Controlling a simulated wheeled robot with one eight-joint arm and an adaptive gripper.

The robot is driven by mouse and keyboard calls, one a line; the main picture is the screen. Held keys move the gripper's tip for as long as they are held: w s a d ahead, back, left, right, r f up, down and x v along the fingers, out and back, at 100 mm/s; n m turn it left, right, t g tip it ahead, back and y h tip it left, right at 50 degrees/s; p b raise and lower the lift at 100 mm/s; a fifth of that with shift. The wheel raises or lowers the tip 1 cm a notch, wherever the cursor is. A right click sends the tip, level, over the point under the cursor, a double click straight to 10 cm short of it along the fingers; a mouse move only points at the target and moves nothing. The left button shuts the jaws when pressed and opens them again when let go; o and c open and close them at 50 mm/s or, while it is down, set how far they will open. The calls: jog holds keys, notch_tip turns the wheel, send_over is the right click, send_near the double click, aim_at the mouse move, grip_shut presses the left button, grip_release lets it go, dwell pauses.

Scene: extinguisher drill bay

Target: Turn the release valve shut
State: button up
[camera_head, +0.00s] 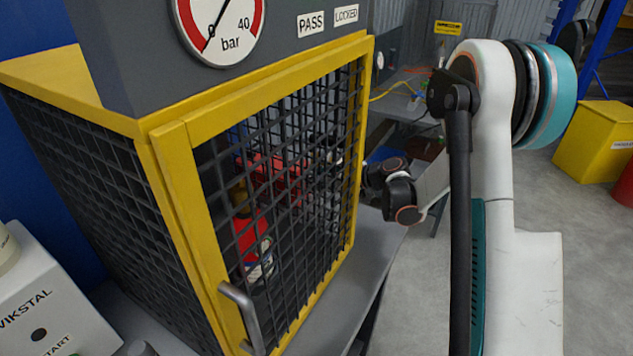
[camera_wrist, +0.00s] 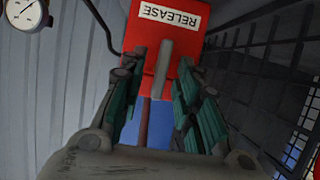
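In the wrist view a red block (camera_wrist: 190,38) carries a white RELEASE label (camera_wrist: 170,14), which reads upside down. A grey lever-like handle (camera_wrist: 164,66) stands out from it, apparently the release valve's handle. My gripper (camera_wrist: 163,72) is open, with one teal-padded finger on each side of this handle. A gap shows on both sides, and I see no clear contact.
The cage door is shut, with a grey handle (camera_head: 243,312). Red parts (camera_head: 248,236) show through its mesh. A pressure gauge (camera_head: 221,25) sits above it, needle near 0. Another gauge (camera_wrist: 25,12) shows in the wrist view. Mesh (camera_wrist: 265,85) stands close right of my gripper.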

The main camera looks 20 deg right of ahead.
jog(key=shift+a, duration=0.1)
jog(key=shift+c, duration=0.6)
grip_shut()
jog(key=shift+w, duration=0.1)
jog(key=m+g+y+b, duration=0.1)
jog(key=m, duration=0.2)
jog(key=m+g+y+b, duration=0.1)
jog(key=m+y, duration=0.1)
jog(key=d+f+m+g+y+b, duration=0.1)
jog(key=m, duration=0.2)
jog(key=shift+w+m+y, duration=0.3)
jog(key=shift+w+y, duration=0.1)
jog(key=m+y+b, duration=0.2)
jog(key=m, duration=0.3)
jog(key=shift+f, duration=0.2)
dwell(0.3)
